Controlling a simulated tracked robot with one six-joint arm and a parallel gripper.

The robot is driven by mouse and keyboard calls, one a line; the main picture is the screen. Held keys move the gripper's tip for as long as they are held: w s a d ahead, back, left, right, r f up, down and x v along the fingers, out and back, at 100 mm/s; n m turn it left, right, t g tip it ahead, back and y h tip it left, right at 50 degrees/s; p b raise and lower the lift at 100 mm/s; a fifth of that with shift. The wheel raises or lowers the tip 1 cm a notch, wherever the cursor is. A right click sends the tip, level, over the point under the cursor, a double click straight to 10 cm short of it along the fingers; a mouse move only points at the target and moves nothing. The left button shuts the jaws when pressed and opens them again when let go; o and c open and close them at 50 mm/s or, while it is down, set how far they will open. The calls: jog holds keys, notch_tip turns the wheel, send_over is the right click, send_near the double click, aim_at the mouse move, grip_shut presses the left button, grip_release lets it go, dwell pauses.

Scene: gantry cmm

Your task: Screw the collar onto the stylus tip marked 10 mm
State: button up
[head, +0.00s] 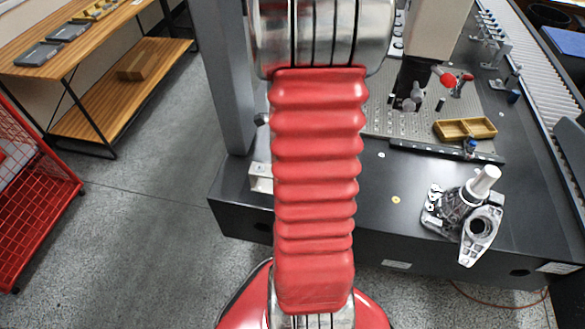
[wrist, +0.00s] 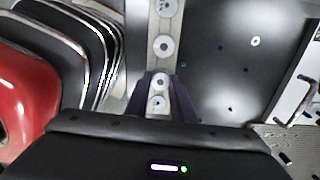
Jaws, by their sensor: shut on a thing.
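In the wrist view, the dark fingers of my gripper (wrist: 158,100) are closed around a small pale round piece (wrist: 157,103) with a dark centre. I cannot tell for sure that it is the collar. It lies in line with a pale strip (wrist: 152,25) bearing several round discs with holes. In the head view my gripper is hidden behind my red arm. Red-ended styli (head: 447,80) show near the dark probe head (head: 414,80) at the back right. No 10 mm mark is readable.
A small ring (head: 396,200) lies near the front. A grey column (head: 223,75) rises left of my arm.

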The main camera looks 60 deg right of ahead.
jog(key=shift+s+a+f+m, duration=0.1)
jog(key=shift+a+m, duration=0.05)
jog(key=shift+m, duration=1)
jog(key=shift+s+a+f+m, duration=0.1)
jog(key=shift+a+m, duration=0.05)
jog(key=shift+m, duration=1)
jog(key=o, duration=1.1)
jog(key=shift+w+d+r, duration=0.1)
jog(key=shift+d, duration=0.05)
jog(key=shift+w+r, duration=0.1)
jog(key=shift+r, duration=0.05)
jog(key=shift+d+r, duration=0.1)
jog(key=shift+r, duration=0.45)
notch_tip(320, 180, up, 12)
jog(key=shift+r, duration=0.2)
jog(key=shift+o, duration=0.2)
